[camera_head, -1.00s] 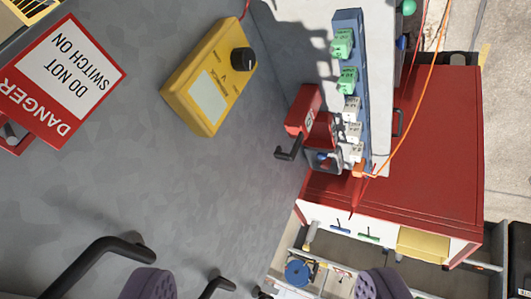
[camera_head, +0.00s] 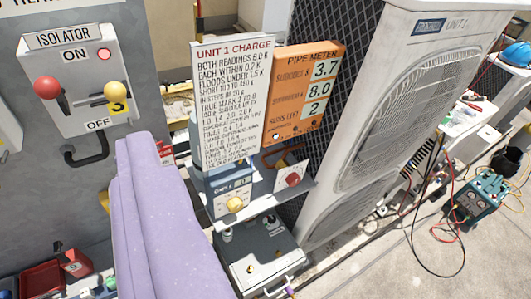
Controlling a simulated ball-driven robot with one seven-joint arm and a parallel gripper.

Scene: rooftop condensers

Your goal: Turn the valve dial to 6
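A red round dial (camera_head: 292,179) sits on a small tilted white plate beneath the orange meter. A yellow knob (camera_head: 235,204) sits on a blue box (camera_head: 220,190) left of it. No label shows which is the valve dial, and their settings are too small to read. A large lavender part, which seems to be my gripper (camera_head: 160,220), fills the lower left. It appears in front of and left of the blue box, apart from both knobs. Its two fingertips cannot be told apart. No held object shows.
A white UNIT 1 CHARGE board (camera_head: 230,105) and an orange PIPE METER (camera_head: 303,95), reading 3.7, 8.0 and 2, stand above the knobs. An isolator box (camera_head: 75,75) is at left. A grey case (camera_head: 262,262) lies below. A white condenser (camera_head: 400,100) blocks the right.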

